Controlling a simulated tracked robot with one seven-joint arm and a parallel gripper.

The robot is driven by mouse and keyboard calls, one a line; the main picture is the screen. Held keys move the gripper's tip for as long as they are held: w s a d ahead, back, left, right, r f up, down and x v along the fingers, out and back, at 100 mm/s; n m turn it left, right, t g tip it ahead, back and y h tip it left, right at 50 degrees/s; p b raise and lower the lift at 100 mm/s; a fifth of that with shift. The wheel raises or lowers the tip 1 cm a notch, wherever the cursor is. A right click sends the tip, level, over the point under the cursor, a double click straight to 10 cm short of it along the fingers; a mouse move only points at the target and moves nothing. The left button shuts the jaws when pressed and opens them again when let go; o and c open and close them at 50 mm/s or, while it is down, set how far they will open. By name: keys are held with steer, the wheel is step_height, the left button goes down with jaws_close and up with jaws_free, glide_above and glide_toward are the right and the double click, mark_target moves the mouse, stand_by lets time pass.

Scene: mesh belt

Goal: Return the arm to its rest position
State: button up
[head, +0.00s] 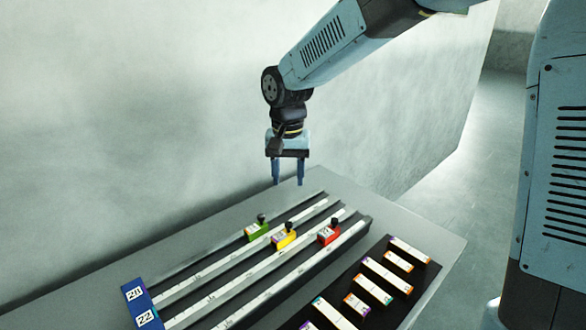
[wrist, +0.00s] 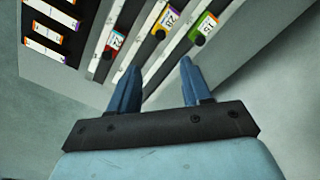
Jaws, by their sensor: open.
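My gripper (head: 288,172) hangs from my arm above the far end of the table, pointing down. Its two blue fingers are apart with nothing between them. In the wrist view the gripper (wrist: 157,80) is also open and empty, with the rails beyond its fingertips. My arm reaches in from the upper right in the head view. A green block (head: 257,231), a yellow block (head: 284,239) and a red block (head: 328,235) sit on the rails, apart from the gripper. They also show in the wrist view as green (wrist: 203,25), yellow (wrist: 165,20) and red (wrist: 114,42).
The grey table (head: 425,236) carries the long rails (head: 228,282) with a blue numbered plate (head: 142,304) at the near left end. A dark tray (head: 425,279) with several white boxes lies at the right. A pale wall (head: 120,130) stands behind the table.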

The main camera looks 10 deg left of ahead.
steer(key=s+d+r+t, duration=0.2)
steer(key=d+r, duration=0.3)
steer(key=d, duration=0.5)
steer(key=s+d+r+t, duration=0.1)
steer(key=s+d+r, duration=0.3)
steer(key=d, duration=0.6)
steer(key=s+d+r+m+t, duration=0.1)
steer(key=s+d+r+t, duration=0.1)
steer(key=s+d, duration=0.8)
steer(key=d, duration=0.3)
steer(key=shift+s+d+t, duration=0.2)
steer(key=shift+d+t, duration=0.1)
steer(key=shift+d, duration=0.1)
steer(key=shift+a, duration=0.15)
